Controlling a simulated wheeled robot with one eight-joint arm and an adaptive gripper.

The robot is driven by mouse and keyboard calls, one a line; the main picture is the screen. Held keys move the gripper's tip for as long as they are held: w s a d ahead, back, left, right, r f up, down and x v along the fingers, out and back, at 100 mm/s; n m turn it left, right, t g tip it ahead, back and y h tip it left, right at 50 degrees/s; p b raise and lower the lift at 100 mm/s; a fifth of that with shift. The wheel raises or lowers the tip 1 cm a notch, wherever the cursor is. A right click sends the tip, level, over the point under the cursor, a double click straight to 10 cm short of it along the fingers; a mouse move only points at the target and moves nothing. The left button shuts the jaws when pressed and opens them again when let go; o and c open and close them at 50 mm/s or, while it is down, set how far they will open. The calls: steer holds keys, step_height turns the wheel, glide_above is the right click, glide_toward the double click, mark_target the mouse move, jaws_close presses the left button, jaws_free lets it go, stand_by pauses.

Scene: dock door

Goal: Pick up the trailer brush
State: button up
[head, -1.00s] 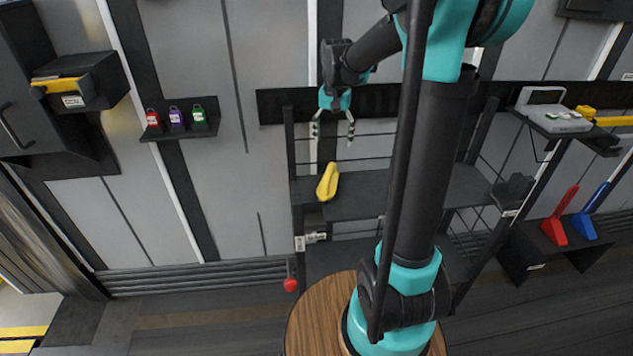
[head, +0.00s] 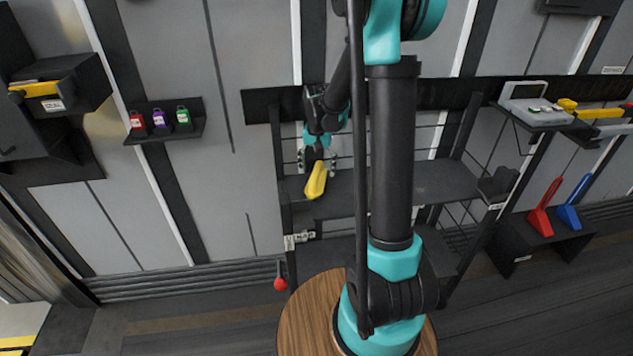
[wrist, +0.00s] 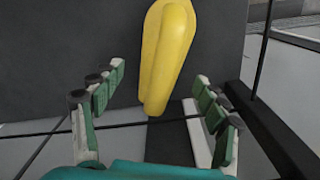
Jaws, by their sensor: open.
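A long yellow object, which I take to be the trailer brush (head: 316,181), lies on the dark shelf (head: 362,190) of the rack, near its left end. My gripper (head: 318,161) is open at the far end of the yellow object, low over the shelf. In the wrist view the yellow brush (wrist: 167,50) runs up from between the spread fingers of my gripper (wrist: 160,75). Gaps show on both sides, and neither finger visibly touches it. No bristles can be made out.
Red, purple and green padlocks (head: 159,120) sit on a small wall shelf at left. A grey device (head: 535,108) stands on a bracket at right. Red (head: 541,215) and blue (head: 571,210) items stand on a dark box. A red knob (head: 280,284) hangs below the rack.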

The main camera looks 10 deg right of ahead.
steer(key=shift+a+f, duration=0.1)
steer(key=shift+f, duration=2.25)
steer(key=shift+c, duration=0.6)
steer(key=c, duration=1.3)
steer(key=shift+r, duration=0.1)
steer(key=shift+c, duration=0.2)
steer(key=shift+r, duration=0.1)
step_height(320, 180, up, 20)
